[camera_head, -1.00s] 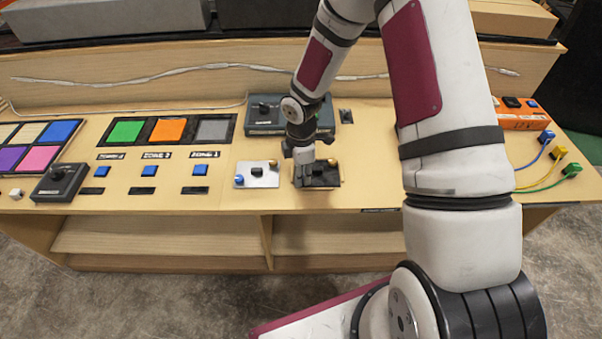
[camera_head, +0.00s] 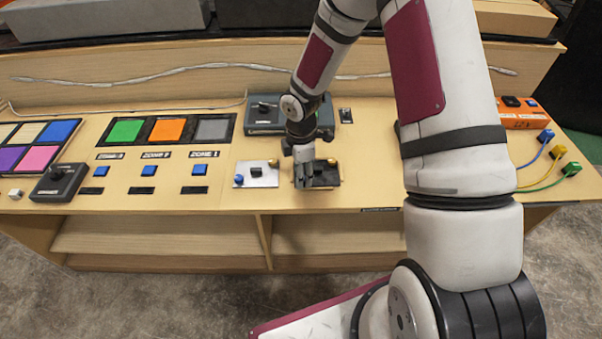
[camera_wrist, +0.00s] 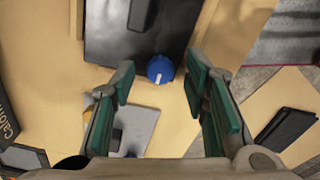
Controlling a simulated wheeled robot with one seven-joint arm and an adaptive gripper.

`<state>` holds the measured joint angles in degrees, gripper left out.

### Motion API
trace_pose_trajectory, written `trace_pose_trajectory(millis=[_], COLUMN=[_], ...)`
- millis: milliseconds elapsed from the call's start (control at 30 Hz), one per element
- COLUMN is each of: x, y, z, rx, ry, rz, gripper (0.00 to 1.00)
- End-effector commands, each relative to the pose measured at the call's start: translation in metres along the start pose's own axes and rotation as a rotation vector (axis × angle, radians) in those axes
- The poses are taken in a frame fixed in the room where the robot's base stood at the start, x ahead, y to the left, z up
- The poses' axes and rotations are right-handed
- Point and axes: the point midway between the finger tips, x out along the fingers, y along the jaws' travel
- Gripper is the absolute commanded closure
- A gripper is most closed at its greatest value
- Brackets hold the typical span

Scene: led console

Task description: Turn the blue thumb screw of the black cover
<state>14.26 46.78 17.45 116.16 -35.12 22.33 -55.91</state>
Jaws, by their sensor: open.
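The black cover (camera_head: 327,177) lies on the desk to the right of a silver plate. In the wrist view the black cover (camera_wrist: 115,38) fills the upper middle. Its blue thumb screw (camera_wrist: 160,69), with a short white mark on top, sits at the cover's near edge. My gripper (camera_wrist: 161,78) is open, with one finger on each side of the screw and visible gaps between. In the head view my gripper (camera_head: 304,178) points down over the cover's left part and hides that blue screw.
The silver plate (camera_head: 260,178) beside it carries its own blue screw (camera_head: 239,179) and a yellow knob (camera_head: 274,162). A dark grey box (camera_head: 265,116) stands behind my gripper. Blue buttons (camera_head: 200,171) lie to the left. A yellow knob (camera_head: 331,162) is at the cover's back right.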

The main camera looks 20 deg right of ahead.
Motion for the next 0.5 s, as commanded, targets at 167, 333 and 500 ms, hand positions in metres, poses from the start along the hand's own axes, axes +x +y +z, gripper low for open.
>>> trace_pose_trajectory(millis=[167, 333, 500], x=[-0.031, -0.066, -0.094], y=[0.002, 0.001, 0.001], z=[0.001, 0.001, 0.001], rx=[0.002, 0.002, 0.001], ry=[0.000, -0.001, -0.001], rz=[0.006, 0.005, 0.003], gripper=[0.59, 0.59, 0.59])
